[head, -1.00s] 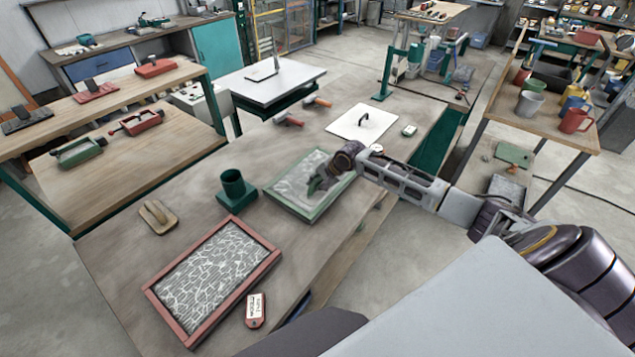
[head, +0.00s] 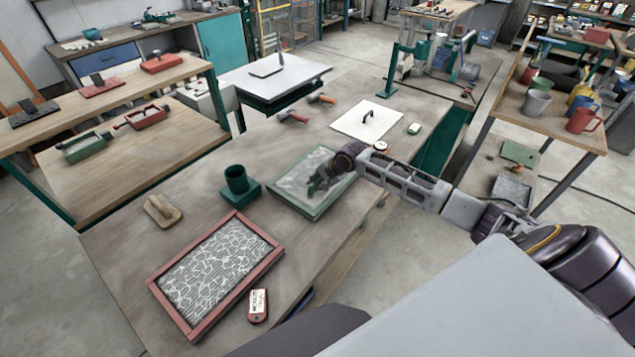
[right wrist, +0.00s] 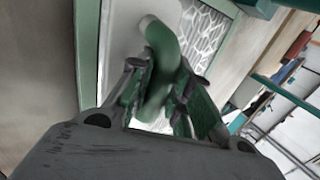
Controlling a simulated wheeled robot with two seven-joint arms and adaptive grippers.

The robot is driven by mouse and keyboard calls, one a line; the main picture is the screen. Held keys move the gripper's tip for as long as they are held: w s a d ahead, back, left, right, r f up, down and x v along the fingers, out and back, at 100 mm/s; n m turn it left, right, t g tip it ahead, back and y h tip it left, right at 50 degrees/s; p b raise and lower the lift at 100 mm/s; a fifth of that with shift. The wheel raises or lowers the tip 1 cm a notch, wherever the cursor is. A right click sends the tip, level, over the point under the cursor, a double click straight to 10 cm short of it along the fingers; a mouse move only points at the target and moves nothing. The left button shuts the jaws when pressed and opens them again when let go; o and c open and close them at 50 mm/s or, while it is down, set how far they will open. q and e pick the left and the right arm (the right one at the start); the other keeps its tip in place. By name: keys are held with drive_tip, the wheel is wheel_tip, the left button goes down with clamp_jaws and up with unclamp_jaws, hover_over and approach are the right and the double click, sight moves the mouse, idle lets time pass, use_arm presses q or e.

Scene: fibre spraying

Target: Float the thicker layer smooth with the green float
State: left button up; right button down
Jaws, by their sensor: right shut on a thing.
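A green-framed tray (head: 284,203) lies on the workbench, filled with a grey-white layer (head: 297,178). A red-framed tray (head: 161,300) nearer the front holds a layer with a bold white crackle pattern (head: 222,264). My right gripper (head: 314,187) is over the green-framed tray. In the right wrist view its fingers (right wrist: 160,95) are shut on the green handle of the float (right wrist: 160,50). A pale flat surface lies under the handle, beside white crackle pattern. Whether the float touches the layer is hard to tell. My left gripper is not in view.
A green cup holder (head: 237,184) stands left of the green-framed tray. A wooden float (head: 162,210) lies at the bench's left, and a red-white tag (head: 258,305) by the red-framed tray.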

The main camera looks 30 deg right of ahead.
drive_tip(key=shift+r, duration=3.45)
drive_tip(key=shift+w, duration=0.1)
